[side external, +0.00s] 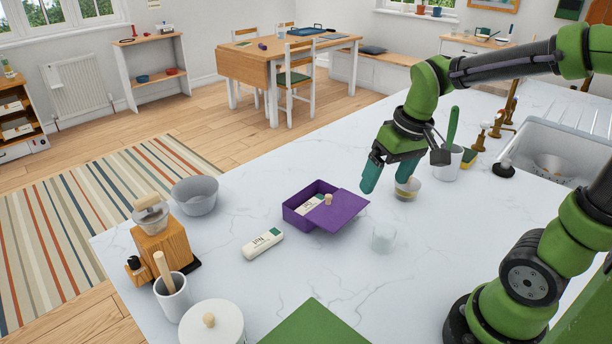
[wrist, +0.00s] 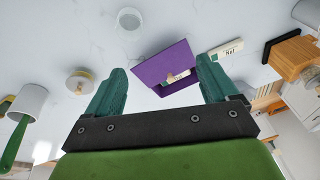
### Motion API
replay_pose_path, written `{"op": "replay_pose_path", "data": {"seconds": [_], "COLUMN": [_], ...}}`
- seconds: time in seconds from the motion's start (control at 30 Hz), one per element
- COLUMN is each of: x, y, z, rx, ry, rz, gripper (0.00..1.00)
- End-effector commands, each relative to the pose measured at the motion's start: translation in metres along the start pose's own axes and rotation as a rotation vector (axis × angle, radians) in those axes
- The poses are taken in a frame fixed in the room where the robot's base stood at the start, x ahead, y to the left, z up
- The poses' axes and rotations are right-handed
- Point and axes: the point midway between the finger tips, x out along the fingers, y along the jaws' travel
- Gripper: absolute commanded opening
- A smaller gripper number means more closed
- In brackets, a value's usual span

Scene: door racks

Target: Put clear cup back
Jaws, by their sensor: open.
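The clear cup (side external: 383,237) stands on the white marble counter in front of the purple box, with nothing around it touching. It also shows near the top edge of the wrist view (wrist: 129,18). My gripper (side external: 388,174) has teal fingers and hangs above the counter, behind the clear cup and apart from it. In the wrist view my gripper's fingers (wrist: 162,70) are spread wide with nothing between them. A white-and-green packet (side external: 312,206) lies inside.
A small yellow-and-white pot (side external: 406,190) stands just beneath my gripper. A white holder (side external: 448,164) with a green-handled brush is behind it. Another packet (side external: 263,244), a grey bowl (side external: 195,196) and a white lidded pot (side external: 212,325) stand left. The sink (side external: 557,150) is right.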

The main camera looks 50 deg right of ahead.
Motion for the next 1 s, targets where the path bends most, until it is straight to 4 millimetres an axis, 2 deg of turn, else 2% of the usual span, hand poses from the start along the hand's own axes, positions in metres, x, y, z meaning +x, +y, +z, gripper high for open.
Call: {"op": "replay_pose_path", "data": {"seconds": [0.03, 0.17, 0.27, 0.37, 0.47, 0.8, 1.0], "x": [0.009, 0.018, 0.012, 0.017, 0.032, 0.102, 0.123], "y": [0.011, 0.034, 0.038, 0.039, 0.040, 0.049, 0.051], "z": [-0.007, -0.019, -0.022, -0.018, -0.014, 0.002, 0.005], "rx": [-0.032, -0.154, -0.242, -0.278, -0.282, -0.279, -0.278], "ry": [-0.059, -0.175, -0.204, -0.220, -0.223, -0.222, -0.217], "rz": [0.030, 0.082, 0.094, 0.089, 0.088, 0.087, 0.087], "gripper": [0.87, 0.87, 0.87, 0.87, 0.87, 0.87, 0.87]}}
